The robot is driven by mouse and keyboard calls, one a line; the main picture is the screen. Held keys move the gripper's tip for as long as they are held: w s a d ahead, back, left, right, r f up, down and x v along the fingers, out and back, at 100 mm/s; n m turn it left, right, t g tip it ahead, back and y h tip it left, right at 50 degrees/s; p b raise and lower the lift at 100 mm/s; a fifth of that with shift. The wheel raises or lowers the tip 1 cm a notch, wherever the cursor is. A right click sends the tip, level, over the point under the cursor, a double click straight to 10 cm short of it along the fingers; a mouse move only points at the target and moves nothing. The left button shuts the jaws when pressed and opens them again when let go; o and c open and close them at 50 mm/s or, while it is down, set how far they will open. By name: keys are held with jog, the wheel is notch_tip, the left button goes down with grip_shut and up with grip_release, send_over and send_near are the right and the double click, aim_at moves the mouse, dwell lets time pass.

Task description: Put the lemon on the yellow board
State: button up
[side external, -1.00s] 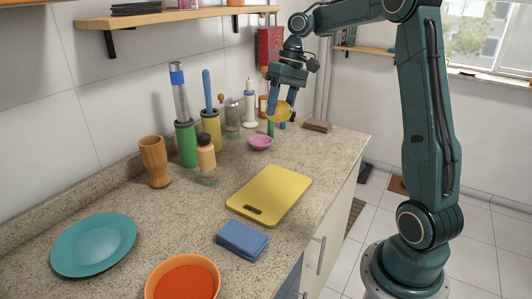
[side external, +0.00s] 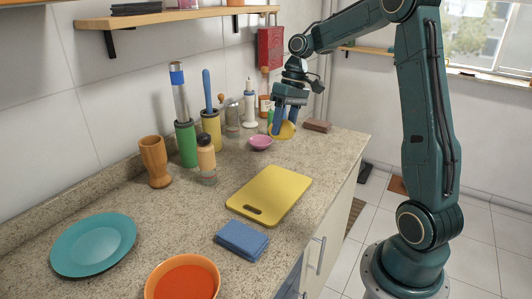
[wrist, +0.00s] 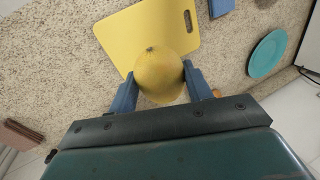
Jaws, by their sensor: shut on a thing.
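My gripper (side external: 283,126) is shut on the lemon (side external: 281,130), over the far end of the counter. In the wrist view the lemon (wrist: 159,76) sits between the two blue fingertips. In the side view it is behind the pink bowl and the board; whether it touches the counter is hard to tell. The yellow board (side external: 270,194) lies flat and empty on the counter, nearer the side camera. In the wrist view the board (wrist: 140,32) shows beyond the lemon, which hides part of its edge.
Several bottles and holders, including a green one (side external: 187,144), line the wall. A blue cloth (side external: 241,240), teal plate (side external: 94,245) and orange bowl (side external: 182,262) lie nearer the side camera.

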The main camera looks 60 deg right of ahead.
notch_tip(320, 180, down, 11)
jog(key=shift+r, duration=0.2)
jog(key=shift+f, duration=0.1)
jog(key=shift+f, duration=2.05)
jog(key=shift+f, duration=0.1)
jog(key=o, duration=1)
jog(key=v, duration=1.2)
jog(key=shift+a+r, duration=0.1)
jog(key=shift+r, duration=0.1)
